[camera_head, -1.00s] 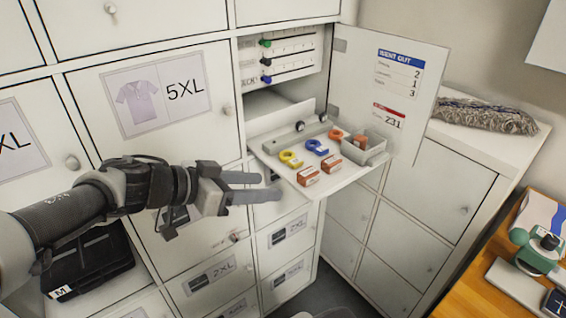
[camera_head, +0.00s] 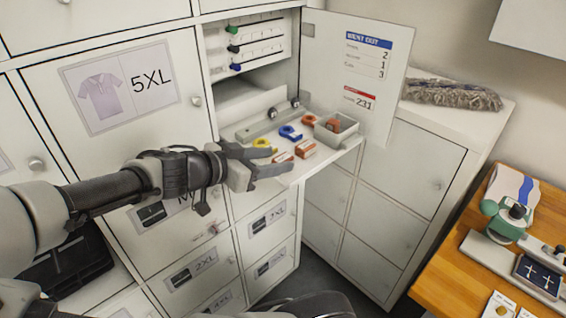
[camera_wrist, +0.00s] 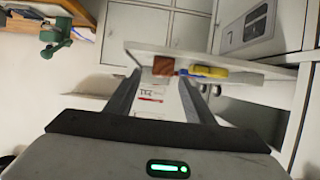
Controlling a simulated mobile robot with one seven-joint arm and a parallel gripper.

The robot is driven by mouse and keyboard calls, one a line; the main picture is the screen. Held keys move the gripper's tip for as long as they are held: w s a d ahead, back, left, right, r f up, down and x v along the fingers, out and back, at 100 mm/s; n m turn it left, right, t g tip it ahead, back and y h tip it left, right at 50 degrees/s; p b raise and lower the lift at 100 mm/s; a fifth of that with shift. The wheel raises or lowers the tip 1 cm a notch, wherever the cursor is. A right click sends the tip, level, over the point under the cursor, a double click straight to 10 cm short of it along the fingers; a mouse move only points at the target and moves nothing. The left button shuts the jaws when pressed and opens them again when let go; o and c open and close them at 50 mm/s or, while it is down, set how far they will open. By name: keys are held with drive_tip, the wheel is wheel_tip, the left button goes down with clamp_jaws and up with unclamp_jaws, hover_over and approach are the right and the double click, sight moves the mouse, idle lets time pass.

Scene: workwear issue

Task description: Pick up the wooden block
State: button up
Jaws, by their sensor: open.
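Two reddish-brown blocks with pale markings, one nearer (camera_head: 284,157) and one to its right (camera_head: 305,148), lie on the white fold-out shelf (camera_head: 325,160). A brown piece (camera_head: 333,125) also shows inside a small grey bin (camera_head: 348,136); I cannot tell which is the wooden block. My gripper (camera_head: 279,162) is open at the shelf's front edge, its fingertips by the nearer block and partly covering the shelf. In the wrist view, a red-brown block (camera_wrist: 163,66) shows just beyond and between the fingertips (camera_wrist: 158,82), apart from them.
Yellow (camera_head: 265,145), blue (camera_head: 290,132) and orange (camera_head: 309,119) rings lie behind the blocks. The open cabinet door (camera_head: 350,65) stands right of the shelf. Closed lockers (camera_head: 130,90) flank my arm. A wooden table (camera_head: 450,285) with a green device (camera_head: 505,222) is at lower right.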

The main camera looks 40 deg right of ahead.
sight(281, 159)
drive_tip(key=x, duration=0.4)
drive_tip(key=shift+w+d+f, duration=0.15)
drive_tip(key=shift+f, duration=0.1)
drive_tip(key=shift+c, duration=0.3)
drive_tip(key=c, duration=1)
drive_tip(key=shift+r, duration=0.1)
drive_tip(key=shift+c, duration=0.2)
